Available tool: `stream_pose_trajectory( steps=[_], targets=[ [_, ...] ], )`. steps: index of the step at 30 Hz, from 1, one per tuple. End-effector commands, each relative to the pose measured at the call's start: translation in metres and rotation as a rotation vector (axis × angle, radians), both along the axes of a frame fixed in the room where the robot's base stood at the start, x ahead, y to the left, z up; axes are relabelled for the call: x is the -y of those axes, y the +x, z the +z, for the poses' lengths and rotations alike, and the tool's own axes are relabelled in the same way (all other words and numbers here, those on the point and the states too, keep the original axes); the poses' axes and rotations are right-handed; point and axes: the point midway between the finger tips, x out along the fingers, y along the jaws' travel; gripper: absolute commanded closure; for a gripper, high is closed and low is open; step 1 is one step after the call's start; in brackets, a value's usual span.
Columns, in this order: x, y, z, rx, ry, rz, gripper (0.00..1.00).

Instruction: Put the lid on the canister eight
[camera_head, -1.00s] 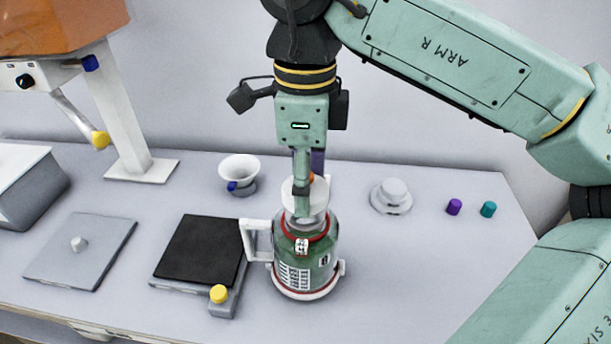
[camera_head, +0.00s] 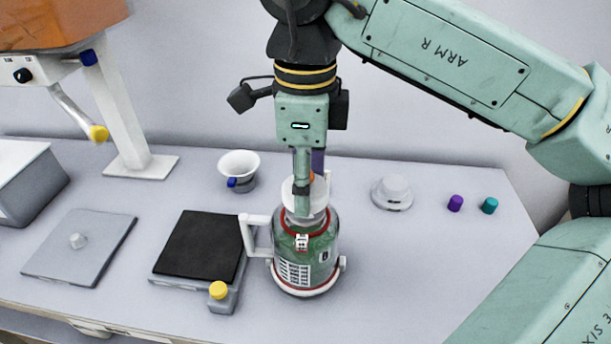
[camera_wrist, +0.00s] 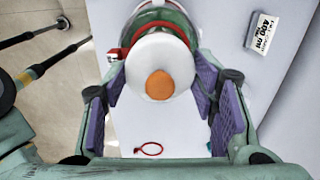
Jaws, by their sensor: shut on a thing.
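The canister (camera_head: 305,262) stands upright on the table, with green contents, a red ring near its top, a white base ring and a white handle at its left. The white lid (camera_head: 292,188) with an orange knob is at the canister's mouth. In the wrist view, the lid (camera_wrist: 150,62) and its orange knob lie between the purple finger pads. My gripper (camera_wrist: 160,85) points down over the canister and is shut on the lid. Whether the lid is seated or just above the mouth I cannot tell. The canister's number is too small to read.
A black-topped scale (camera_head: 202,247) with a yellow knob is left of the canister. A grey plate (camera_head: 100,250) lies farther left. Behind are a white funnel (camera_head: 238,164), a white knobbed disc (camera_head: 393,192), a purple cap (camera_head: 455,203) and a teal cap (camera_head: 489,205). The right front table is clear.

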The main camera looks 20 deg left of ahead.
Motion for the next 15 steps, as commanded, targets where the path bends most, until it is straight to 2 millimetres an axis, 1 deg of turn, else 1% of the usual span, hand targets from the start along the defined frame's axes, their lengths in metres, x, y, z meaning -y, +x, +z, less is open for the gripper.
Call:
stream_pose_trajectory(
  steps=[15],
  targets=[
    [0.000, 0.000, -0.014, 0.000, 0.000, 0.000, 0.64]
  ],
)
